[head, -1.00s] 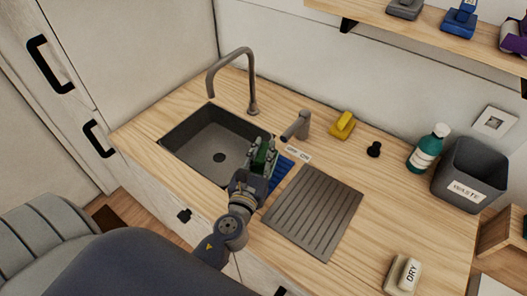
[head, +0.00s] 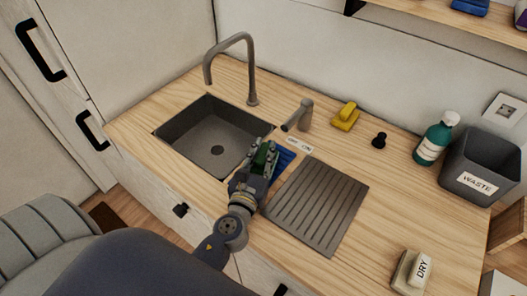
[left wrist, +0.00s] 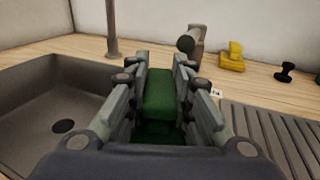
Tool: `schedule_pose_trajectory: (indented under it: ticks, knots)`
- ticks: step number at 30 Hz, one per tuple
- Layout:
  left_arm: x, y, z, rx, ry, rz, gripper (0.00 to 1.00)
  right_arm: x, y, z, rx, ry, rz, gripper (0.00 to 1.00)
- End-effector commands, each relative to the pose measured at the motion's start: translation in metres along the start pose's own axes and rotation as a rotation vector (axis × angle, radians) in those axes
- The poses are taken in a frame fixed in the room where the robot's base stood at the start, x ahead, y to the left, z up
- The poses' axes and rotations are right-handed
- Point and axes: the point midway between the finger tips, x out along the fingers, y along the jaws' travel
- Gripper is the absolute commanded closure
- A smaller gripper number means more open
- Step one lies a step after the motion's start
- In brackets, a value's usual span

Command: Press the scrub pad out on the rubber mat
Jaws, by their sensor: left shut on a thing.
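The green scrub pad (left wrist: 159,95) is between the fingers of my left gripper (head: 265,153), which is shut on it. The pad also shows as a small green patch in the head view (head: 262,158). The gripper is above the counter, between the sink and the grey ribbed board. A blue ribbed mat (head: 284,160) lies just right of the gripper and is partly hidden by it. I cannot tell how high the pad is above it. My right gripper is not in view.
The sink (head: 176,133) with its tall tap (head: 251,80) is on the left. The grey ribbed board (head: 318,205) lies to the right. A short tap (head: 303,115), yellow object (head: 346,116), soap bottle (head: 434,140), waste bin (head: 480,165) and block marked DRY (head: 421,268) stand around.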

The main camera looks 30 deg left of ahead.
Motion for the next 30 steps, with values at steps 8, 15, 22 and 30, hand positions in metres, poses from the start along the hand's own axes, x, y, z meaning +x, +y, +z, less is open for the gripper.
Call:
schedule_pose_trajectory:
  ticks: [8,15,22,30]
  knots:
    - [0.0001,-0.0001,0.0002,0.000,-0.001,0.000,1.00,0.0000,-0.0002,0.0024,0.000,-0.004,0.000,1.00]
    - [0.0001,-0.0001,-0.0018,0.000,-0.001,0.000,1.00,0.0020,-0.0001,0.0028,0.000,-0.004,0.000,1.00]
    - [0.0001,-0.0001,-0.0048,0.000,-0.001,0.000,1.00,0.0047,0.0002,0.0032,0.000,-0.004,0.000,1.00]
    - [0.0002,-0.0001,-0.0080,0.000,-0.001,0.000,1.00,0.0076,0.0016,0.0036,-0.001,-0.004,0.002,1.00]
